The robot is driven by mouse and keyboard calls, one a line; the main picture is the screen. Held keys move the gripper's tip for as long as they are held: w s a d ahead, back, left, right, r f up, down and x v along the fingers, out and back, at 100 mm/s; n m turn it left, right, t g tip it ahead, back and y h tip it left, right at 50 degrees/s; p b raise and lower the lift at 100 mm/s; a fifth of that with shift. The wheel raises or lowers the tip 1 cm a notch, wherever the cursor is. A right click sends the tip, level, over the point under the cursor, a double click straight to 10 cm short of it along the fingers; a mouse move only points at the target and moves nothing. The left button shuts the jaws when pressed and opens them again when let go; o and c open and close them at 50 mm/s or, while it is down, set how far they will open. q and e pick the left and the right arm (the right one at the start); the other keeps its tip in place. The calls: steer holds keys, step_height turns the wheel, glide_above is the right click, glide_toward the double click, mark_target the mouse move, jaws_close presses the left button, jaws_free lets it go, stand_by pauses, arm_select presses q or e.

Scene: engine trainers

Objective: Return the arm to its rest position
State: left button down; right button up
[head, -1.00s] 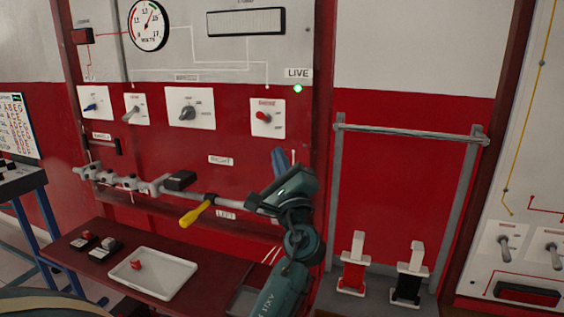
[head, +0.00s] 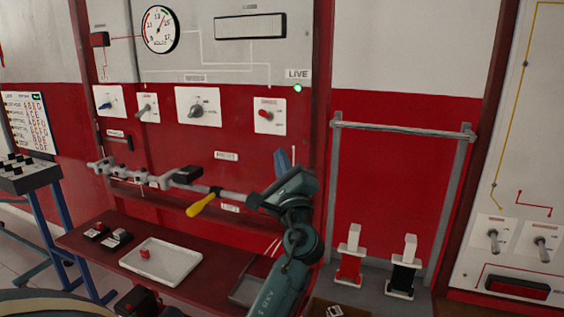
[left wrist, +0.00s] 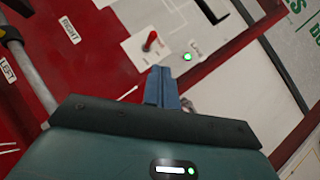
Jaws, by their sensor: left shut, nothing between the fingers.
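My left gripper (head: 283,160) is in front of the red panel, at the end of my dark teal arm, which rises from the bottom of the head view. Its blue fingers point up. In the left wrist view the fingers (left wrist: 162,86) are closed together with nothing between them. They are below the red-handled switch (left wrist: 151,42) and the lit green lamp (left wrist: 188,57) in that picture. The gap between fingers and panel is hard to judge. My right gripper is not in view.
A metal bar (head: 232,196) with a yellow handle (head: 201,205) runs along the panel just left of my arm. Below it a shelf holds a white tray (head: 165,262) with a red piece. Red and black posts (head: 350,268) stand right of my arm.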

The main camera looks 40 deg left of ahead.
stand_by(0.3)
arm_select(q)
steer(key=s+d+f+n+h+p, duration=0.1)
steer(key=s+d+f+h, duration=0.1)
steer(key=d+f+h, duration=0.45)
steer(key=s+d+f+n+h+p, duration=0.1)
steer(key=f+h, duration=0.2)
steer(key=f, duration=0.7)
steer(key=s+d+f+h+p, duration=0.15)
steer(key=d+f+h, duration=0.25)
steer(key=f, duration=0.5)
steer(key=s+d+f+n+g+h, duration=0.2)
steer(key=s+d+f+n+h, duration=0.2)
steer(key=s, duration=0.5)
steer(key=s+d+f+n+g+h+p, duration=0.1)
steer(key=s+d+f+n+g+h, duration=0.1)
steer(key=s+d+f+n+h, duration=0.2)
steer(key=s+d+f+n, duration=0.2)
steer(key=s+d+f, duration=0.2)
steer(key=s+d, duration=0.1)
steer(key=shift+s+d, duration=0.15)
steer(key=shift+s, duration=0.55)
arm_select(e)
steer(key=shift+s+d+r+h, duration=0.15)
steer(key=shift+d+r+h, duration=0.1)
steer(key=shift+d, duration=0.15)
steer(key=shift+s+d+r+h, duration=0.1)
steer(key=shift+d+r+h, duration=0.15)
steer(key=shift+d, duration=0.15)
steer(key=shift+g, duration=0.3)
